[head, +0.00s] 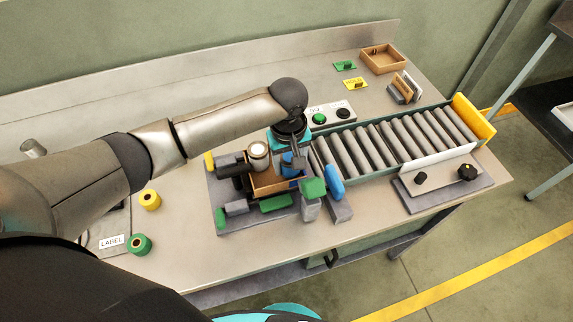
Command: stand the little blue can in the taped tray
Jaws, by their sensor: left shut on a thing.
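A small blue can (288,162) is under my left wrist, over the back right part of a brown tray (262,191). My left gripper (289,153) reaches down from above and is shut on the blue can; its fingers are small and partly hidden by the wrist. The tray sits on a grey board, with a blue patch (294,184) at its right side that may be tape. Whether the can touches the tray floor cannot be told. My right gripper is not in view.
A silver-topped can (258,152) stands close left of the gripper. Dark, grey and green blocks crowd the tray, and a blue rounded piece (335,188) is to its right. A roller conveyor (395,139) runs right. Yellow (150,200) and green (138,244) rolls lie front left.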

